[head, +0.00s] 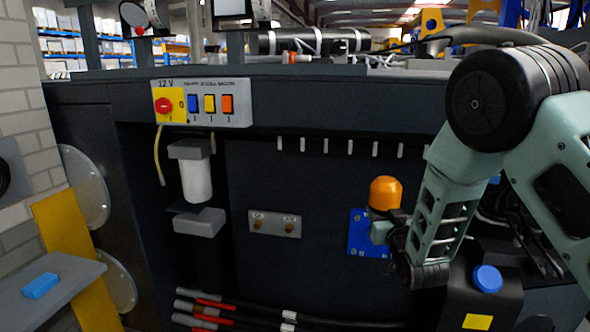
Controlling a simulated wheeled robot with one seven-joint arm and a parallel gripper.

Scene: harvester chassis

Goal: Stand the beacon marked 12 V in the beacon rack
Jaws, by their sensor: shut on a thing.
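The fingers are small and partly hidden, and no marking on the beacon can be read. A blue plate (356,240) with small pale marks shows just behind and below the beacon. I cannot tell whether it is the beacon rack, or whether the beacon touches it. No other beacon is clearly in view.
A switch panel (236,103) marked 12 V, with a red knob, is at upper left. A white filter (196,178) hangs below it. A small metal plate (276,223) is mid-wall. Cables (240,318) run along the bottom. A blue block (40,286) lies on a grey shelf (75,276). A blue-capped tank (487,279) stands lower right.

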